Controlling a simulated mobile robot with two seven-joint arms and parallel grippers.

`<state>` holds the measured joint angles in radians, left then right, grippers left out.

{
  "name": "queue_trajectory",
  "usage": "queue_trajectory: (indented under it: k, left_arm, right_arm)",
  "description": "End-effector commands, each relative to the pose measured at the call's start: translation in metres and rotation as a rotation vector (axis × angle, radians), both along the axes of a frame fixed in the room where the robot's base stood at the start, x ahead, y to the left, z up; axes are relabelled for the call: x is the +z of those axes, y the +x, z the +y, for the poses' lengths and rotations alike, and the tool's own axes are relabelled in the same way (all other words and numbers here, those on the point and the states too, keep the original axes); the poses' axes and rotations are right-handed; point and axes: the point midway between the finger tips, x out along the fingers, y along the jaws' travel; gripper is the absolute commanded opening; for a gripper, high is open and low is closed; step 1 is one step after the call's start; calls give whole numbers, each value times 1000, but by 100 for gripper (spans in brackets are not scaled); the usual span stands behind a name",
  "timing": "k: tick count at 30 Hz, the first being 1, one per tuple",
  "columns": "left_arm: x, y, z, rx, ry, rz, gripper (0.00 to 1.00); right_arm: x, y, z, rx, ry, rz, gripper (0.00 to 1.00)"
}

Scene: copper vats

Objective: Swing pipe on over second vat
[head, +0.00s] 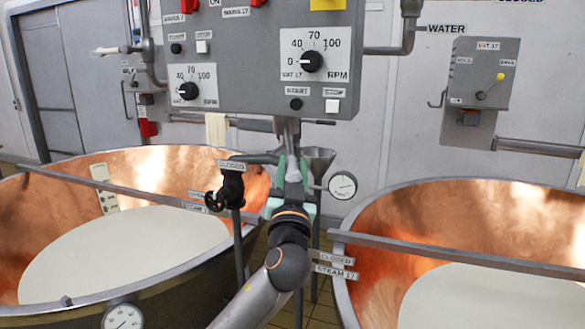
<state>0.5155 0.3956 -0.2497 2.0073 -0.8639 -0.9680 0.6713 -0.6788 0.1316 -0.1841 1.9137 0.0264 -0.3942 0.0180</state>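Two copper vats show: the left vat (150,165) and the right vat (400,205), both holding pale liquid. A grey vertical pipe (290,137) comes down between them under the control box. A horizontal grey pipe (250,158) meets it, running left towards a black valve. My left gripper (292,168) points up and away between the vats, its green fingers on either side of the grey pipework. Whether they press on it is not clear. My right gripper cannot be made out.
A control box (265,55) with dials hangs above. Grey bars cross the left vat (130,188) and right vat (450,257).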

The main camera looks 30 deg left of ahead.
Motion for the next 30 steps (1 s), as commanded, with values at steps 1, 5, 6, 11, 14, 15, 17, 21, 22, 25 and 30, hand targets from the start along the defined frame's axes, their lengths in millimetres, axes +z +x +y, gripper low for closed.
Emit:
queue_trajectory:
  k: [1,5,6,11,14,15,17,21,22,25,30]
  left_arm:
    - [0,0,0,0,0,0,25]
    - [0,0,0,0,0,0,10]
    - [0,0,0,0,1,-1,6]
    - [1,0,0,-1,1,-3,0]
    - [2,-1,0,-2,1,-4,0]
    - [2,-1,0,-2,1,-5,0]
    - [3,-1,-1,-2,1,-6,0]
    - [4,-1,-1,-2,1,-9,0]
    - [4,-1,-1,-2,1,-9,0]
    - [4,-1,-1,-3,2,-10,0]
    - [5,-2,-1,-3,3,-12,0]
  right_arm:
    - [0,0,0,0,0,0,33]
    - [0,0,0,0,0,0,33]
    - [0,0,0,0,0,0,33]
    - [0,0,0,1,1,0,33]
    - [0,0,0,1,1,0,33]
    - [0,0,0,1,1,0,33]
    - [1,0,0,1,1,0,33]
    - [1,0,0,1,1,0,33]
    - [1,0,0,1,1,0,33]
    - [1,0,0,0,1,0,33]
    - [1,0,0,-1,1,0,33]
